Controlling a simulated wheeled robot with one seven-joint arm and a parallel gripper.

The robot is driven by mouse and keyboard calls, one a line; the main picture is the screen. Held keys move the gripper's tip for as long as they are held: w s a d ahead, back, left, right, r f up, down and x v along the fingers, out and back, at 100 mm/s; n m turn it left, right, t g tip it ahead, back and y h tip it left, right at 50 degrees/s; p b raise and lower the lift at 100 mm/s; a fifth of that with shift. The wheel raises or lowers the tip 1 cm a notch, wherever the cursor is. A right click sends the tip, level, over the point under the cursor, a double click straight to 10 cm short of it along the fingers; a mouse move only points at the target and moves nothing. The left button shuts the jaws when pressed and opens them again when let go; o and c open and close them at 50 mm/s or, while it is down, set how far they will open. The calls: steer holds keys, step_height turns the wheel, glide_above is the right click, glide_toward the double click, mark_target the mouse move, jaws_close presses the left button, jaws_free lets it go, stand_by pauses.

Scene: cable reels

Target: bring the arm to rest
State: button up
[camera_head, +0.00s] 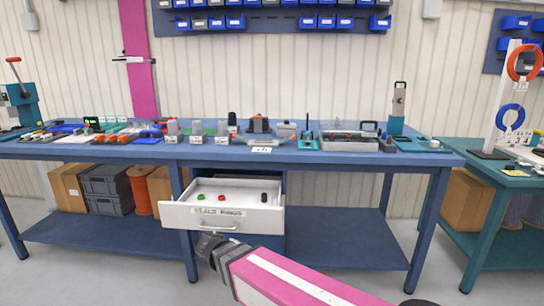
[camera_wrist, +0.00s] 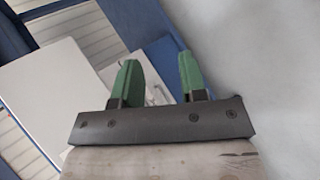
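My gripper shows in the wrist view (camera_wrist: 160,82) with two green fingers apart and nothing between them. In the head view my pink arm reaches in from the lower right, and its end (camera_head: 208,244) is just in front of and below the open drawer (camera_head: 222,222). The white drawer front with its handle also shows behind the fingers in the wrist view (camera_wrist: 72,82). I cannot tell whether the fingers touch the handle. Inside the drawer lie a green piece (camera_head: 201,196), a red piece (camera_head: 222,198) and a black piece (camera_head: 264,197).
The blue workbench (camera_head: 330,157) carries many small parts, tools and bins. Grey crates (camera_head: 108,188) and cardboard boxes sit on its lower shelf at left. A teal table (camera_head: 510,176) with a reel stand (camera_head: 497,110) is at right. The floor in front is clear.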

steer(key=d+f+m+g+y, duration=0.1)
steer(key=d+f+m+y, duration=0.1)
steer(key=d, duration=0.7)
steer(key=w+d+f+m+g+y, duration=0.1)
steer(key=d+f+m+g+y, duration=0.1)
steer(key=d, duration=0.8)
steer(key=w+d+f+m+g+y, duration=0.1)
steer(key=d+f+m+g+y, duration=0.1)
steer(key=d, duration=0.7)
steer(key=m+y, duration=0.1)
steer(key=m, duration=0.1)
steer(key=shift+d+m+y, duration=0.3)
steer(key=shift+d+y, duration=0.05)
steer(key=shift+y, duration=0.05)
stand_by(1.4)
